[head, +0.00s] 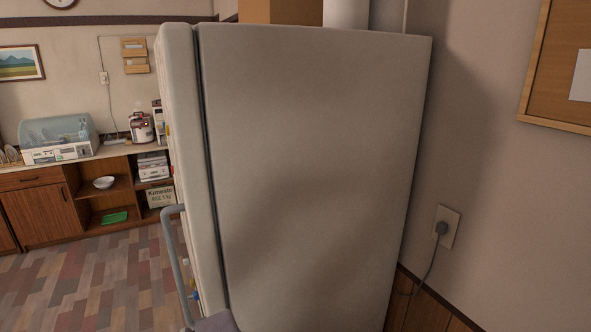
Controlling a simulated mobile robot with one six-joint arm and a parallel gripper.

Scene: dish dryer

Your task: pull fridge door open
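The fridge (315,170) fills the middle of the head view and shows mainly its large beige side wall. Its door (190,120) is on the left, seen nearly edge-on. A narrow dark seam runs between door and body, and the door looks closed. A grey tubular handle (174,255) stands out from the door's front at the lower left. A small grey-violet shape (217,323) at the bottom edge covers the handle's low end; it may be part of my arm. No gripper fingers can be made out.
Open tiled floor (90,285) lies left of the fridge. Beyond it, a wooden counter (35,210) carries a dish dryer (58,140) and a rice cooker (141,127). A wall with a plugged-in outlet (446,228) stands close on the fridge's right.

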